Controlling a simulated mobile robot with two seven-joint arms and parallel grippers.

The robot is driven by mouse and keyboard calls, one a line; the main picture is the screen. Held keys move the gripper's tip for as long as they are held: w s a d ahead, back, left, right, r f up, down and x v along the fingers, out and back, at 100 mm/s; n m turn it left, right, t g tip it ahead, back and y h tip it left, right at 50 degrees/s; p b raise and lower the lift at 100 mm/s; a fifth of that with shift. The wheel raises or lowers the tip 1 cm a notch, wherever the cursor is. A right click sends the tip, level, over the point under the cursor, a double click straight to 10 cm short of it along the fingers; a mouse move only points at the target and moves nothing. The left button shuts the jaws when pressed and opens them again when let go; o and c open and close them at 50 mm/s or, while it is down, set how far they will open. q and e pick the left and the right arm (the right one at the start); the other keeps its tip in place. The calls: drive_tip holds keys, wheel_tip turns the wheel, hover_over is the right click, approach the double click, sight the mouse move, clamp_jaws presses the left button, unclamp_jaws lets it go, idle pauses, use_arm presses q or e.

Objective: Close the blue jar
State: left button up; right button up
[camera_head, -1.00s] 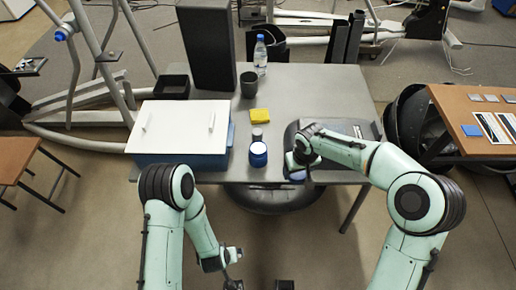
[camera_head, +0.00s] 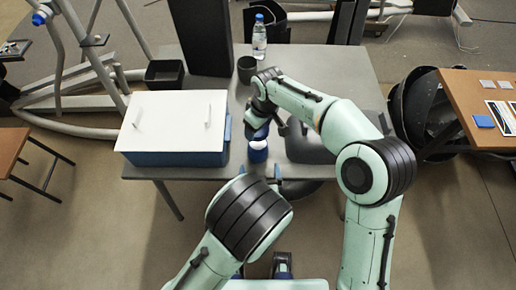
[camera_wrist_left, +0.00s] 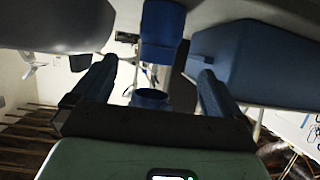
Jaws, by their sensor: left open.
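The blue jar (camera_head: 258,152) stands near the table's front edge, with a pale top facing up. My left gripper (camera_head: 259,172) is open, its two blue fingertips apart just in front of the jar. In the left wrist view, the open fingers (camera_wrist_left: 155,80) frame a small blue round piece (camera_wrist_left: 150,98) and a larger blue cylinder (camera_wrist_left: 162,32); I cannot tell for certain which is the jar. My right gripper (camera_head: 257,122) is just above and behind the jar. Blue shows at its tip, but I cannot tell whether it is fingers or a held lid.
A blue box with a white lid (camera_head: 172,122) stands left of the jar. A dark grey rounded object (camera_head: 308,145) lies to the right. A dark cup (camera_head: 247,69), bottle (camera_head: 259,38), black tray (camera_head: 164,73) and tall black panel (camera_head: 201,38) are at the back.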

use_arm(q)
drive_tip(key=shift+w, duration=0.1)
drive_tip(key=x, duration=1.2)
drive_tip(key=shift+d+f, duration=0.1)
drive_tip(key=c, duration=1.4)
use_arm(e)
hover_over(258, 143)
drive_tip(key=shift+s+d+f, duration=0.1)
drive_tip(key=shift+s+f, duration=0.05)
drive_tip(key=shift+f, duration=2.35)
drive_tip(key=shift+f, duration=0.85)
drive_tip(key=shift+d+f, duration=0.1)
drive_tip(key=shift+f, duration=0.05)
